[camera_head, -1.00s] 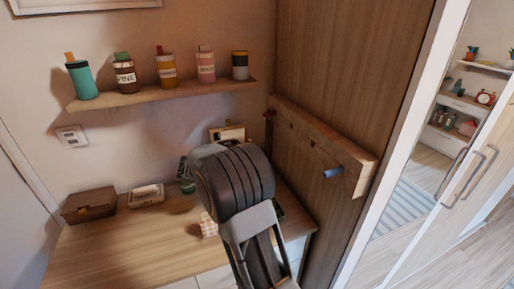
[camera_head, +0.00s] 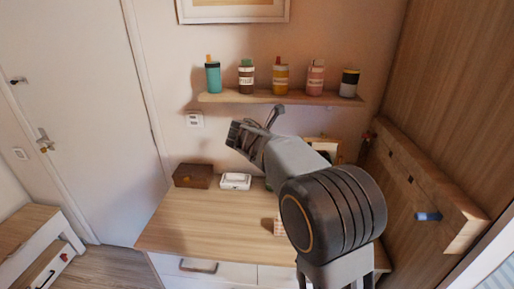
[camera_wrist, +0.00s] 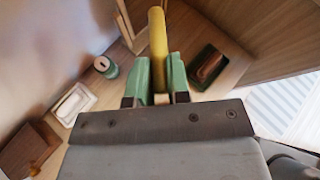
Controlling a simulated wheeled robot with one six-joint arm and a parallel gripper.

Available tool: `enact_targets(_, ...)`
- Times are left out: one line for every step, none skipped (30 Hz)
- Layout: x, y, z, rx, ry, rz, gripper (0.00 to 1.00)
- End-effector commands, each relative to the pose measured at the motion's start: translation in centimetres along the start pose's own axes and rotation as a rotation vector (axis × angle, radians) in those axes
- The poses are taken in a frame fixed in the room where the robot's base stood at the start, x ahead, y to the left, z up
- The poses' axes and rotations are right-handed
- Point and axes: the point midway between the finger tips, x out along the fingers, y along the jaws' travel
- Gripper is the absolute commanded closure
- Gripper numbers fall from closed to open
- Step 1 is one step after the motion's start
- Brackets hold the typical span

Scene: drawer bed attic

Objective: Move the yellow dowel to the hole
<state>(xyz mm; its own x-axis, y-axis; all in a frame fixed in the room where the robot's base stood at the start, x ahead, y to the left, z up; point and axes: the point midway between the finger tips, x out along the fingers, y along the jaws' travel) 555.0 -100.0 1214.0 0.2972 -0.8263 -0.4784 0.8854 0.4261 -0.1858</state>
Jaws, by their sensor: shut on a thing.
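The yellow dowel (camera_wrist: 157,38) stands out between the green fingertips of my gripper (camera_wrist: 160,78) in the wrist view. The gripper is shut on it, and the dowel points away from the wrist. In the head view my gripper end (camera_head: 262,128) is in the air below the shelf; the dowel cannot be made out there. A wooden rail (camera_head: 454,213) is fixed to the wood panel at the right. It has small dark holes (camera_head: 411,181), a blue peg (camera_head: 428,217) near its front end and a red peg (camera_head: 367,135) near its far end. My gripper is left of the rail, apart from it.
A wall shelf (camera_head: 225,98) carries several bottles. On the desk (camera_head: 190,222) are a brown box (camera_head: 193,175), a white dish (camera_head: 236,181) and a checkered block (camera_head: 279,227). A dark tray (camera_wrist: 207,66) shows in the wrist view. The desk's left front is clear.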

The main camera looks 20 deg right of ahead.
Motion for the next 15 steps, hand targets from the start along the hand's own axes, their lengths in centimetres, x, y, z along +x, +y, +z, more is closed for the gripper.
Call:
enact_targets(1.6, -2.4, 0.2, 0.041, 0.018, -0.078, 1.0)
enact_targets(2.4, -3.7, 0.2, 0.066, 0.028, -0.124, 1.0)
enact_targets(3.3, -5.4, 0.1, 0.096, 0.041, -0.184, 1.0)
enact_targets(3.9, -6.6, 0.0, 0.118, 0.049, -0.226, 1.0)
enact_targets(4.5, -7.8, -0.1, 0.14, 0.057, -0.269, 1.0)
enact_targets(5.2, -9.4, -0.2, 0.167, 0.066, -0.324, 1.0)
enact_targets(5.6, -10.5, -0.3, 0.187, 0.071, -0.363, 1.0)
enact_targets(6.0, -11.6, -0.4, 0.204, 0.077, -0.4, 1.0)
enact_targets(6.4, -13.0, -0.5, 0.227, 0.083, -0.448, 1.0)
enact_targets(6.7, -13.9, -0.6, 0.243, 0.086, -0.482, 1.0)
enact_targets(6.9, -14.8, -0.8, 0.258, 0.09, -0.513, 1.0)
enact_targets(7.2, -15.9, -0.9, 0.275, 0.094, -0.553, 1.0)
enact_targets(7.3, -16.6, -1.0, 0.288, 0.097, -0.579, 1.0)
enact_targets(7.4, -17.3, -1.1, 0.299, 0.099, -0.604, 1.0)
enact_targets(7.6, -18.1, -1.3, 0.312, 0.102, -0.633, 1.0)
